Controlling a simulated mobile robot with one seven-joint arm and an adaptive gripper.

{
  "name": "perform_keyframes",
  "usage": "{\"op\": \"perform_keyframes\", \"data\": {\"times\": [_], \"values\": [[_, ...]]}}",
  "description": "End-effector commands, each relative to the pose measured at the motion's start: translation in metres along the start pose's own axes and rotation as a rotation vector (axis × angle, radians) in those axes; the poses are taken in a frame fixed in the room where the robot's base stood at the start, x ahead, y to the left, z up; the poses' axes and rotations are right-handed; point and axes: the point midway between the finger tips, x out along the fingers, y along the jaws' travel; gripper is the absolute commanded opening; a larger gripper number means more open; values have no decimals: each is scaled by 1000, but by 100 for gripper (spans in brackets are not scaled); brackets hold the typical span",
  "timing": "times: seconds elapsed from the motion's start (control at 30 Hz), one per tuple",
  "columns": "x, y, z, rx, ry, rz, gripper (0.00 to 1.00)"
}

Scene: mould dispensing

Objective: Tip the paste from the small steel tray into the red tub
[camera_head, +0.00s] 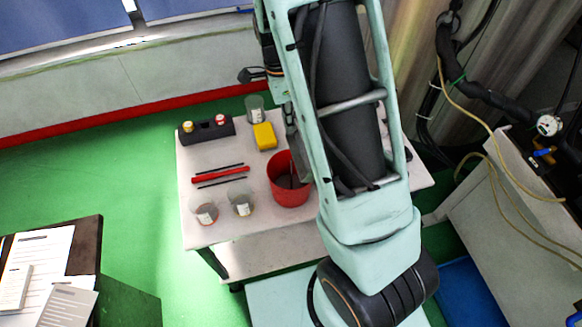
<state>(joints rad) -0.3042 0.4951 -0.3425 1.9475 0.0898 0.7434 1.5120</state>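The red tub (283,192) stands on the white table, right of its middle, with its open top facing up. Its inside looks dark in shadow, and I cannot make out any paste. A grey metal piece (299,160), probably the small steel tray, shows as a steep narrow strip at the tub's right rim, over its opening. My arm covers the rest of it. My gripper's fingers are hidden behind my arm, so I cannot see whether they hold the tray.
On the white table (228,227) are a yellow block (264,137), a glass beaker (255,110), a black holder (206,130), a red bar (220,175) between dark rods, and two small cups (206,214) (242,206). A dark desk with papers (35,262) stands at lower left.

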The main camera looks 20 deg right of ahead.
Motion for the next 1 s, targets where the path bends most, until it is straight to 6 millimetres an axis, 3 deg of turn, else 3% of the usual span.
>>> {"op": "perform_keyframes", "data": {"times": [0.6,1.0], "values": [[0,0,10,-1,154,0,0],[-1,0,9,2,160,-1,0]]}}
